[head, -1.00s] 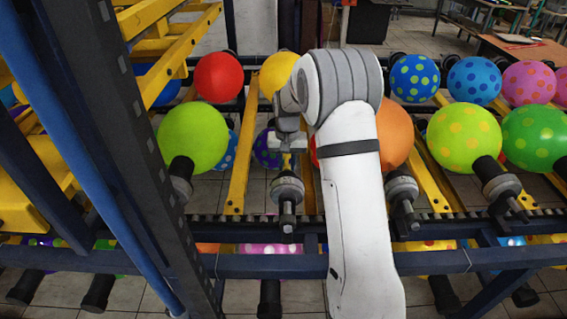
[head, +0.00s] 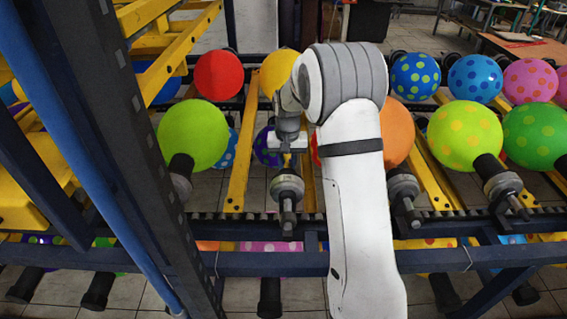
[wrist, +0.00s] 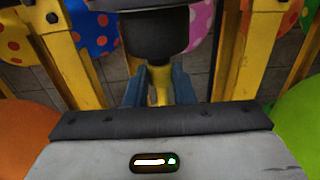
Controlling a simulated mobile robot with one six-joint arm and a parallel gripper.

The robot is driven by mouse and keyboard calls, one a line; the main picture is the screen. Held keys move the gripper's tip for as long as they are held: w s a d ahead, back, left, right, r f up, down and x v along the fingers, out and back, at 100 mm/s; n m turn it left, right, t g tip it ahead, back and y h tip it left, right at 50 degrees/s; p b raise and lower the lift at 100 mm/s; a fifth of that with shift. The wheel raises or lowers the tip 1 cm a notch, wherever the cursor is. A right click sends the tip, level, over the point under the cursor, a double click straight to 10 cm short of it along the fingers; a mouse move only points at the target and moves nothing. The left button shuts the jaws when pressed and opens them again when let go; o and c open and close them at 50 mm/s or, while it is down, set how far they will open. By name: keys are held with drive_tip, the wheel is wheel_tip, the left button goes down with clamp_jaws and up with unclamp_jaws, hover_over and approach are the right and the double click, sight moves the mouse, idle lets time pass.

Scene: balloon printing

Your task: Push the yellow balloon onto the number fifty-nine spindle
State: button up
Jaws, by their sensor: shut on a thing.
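My gripper (head: 290,153) points down between the green balloon and the orange balloon, just behind a bare spindle (head: 287,188) on the front rail. In the wrist view its two blue-grey fingers (wrist: 160,88) are shut on a small limp yellow piece, which looks like the yellow balloon (wrist: 161,84). The dark rounded end of a spindle (wrist: 154,35) is just beyond the fingertips and close to the yellow piece. I cannot tell whether they touch. No spindle number is readable.
A green balloon (head: 192,134) is on the spindle to the left. An orange balloon (head: 397,134) is to the right, partly behind my arm. A red balloon (head: 218,75) and a round yellow balloon (head: 279,70) are in the back row. A toothed rail (head: 250,217) runs along the front.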

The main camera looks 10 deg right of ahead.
idle(0.3)
drive_tip(key=o, duration=0.8)
drive_tip(key=shift+s, duration=0.1)
drive_tip(key=shift+o, duration=0.2)
drive_tip(key=shift+s+r+p, duration=0.1)
drive_tip(key=shift+r+p, duration=2.7)
drive_tip(key=shift+r, duration=1.7)
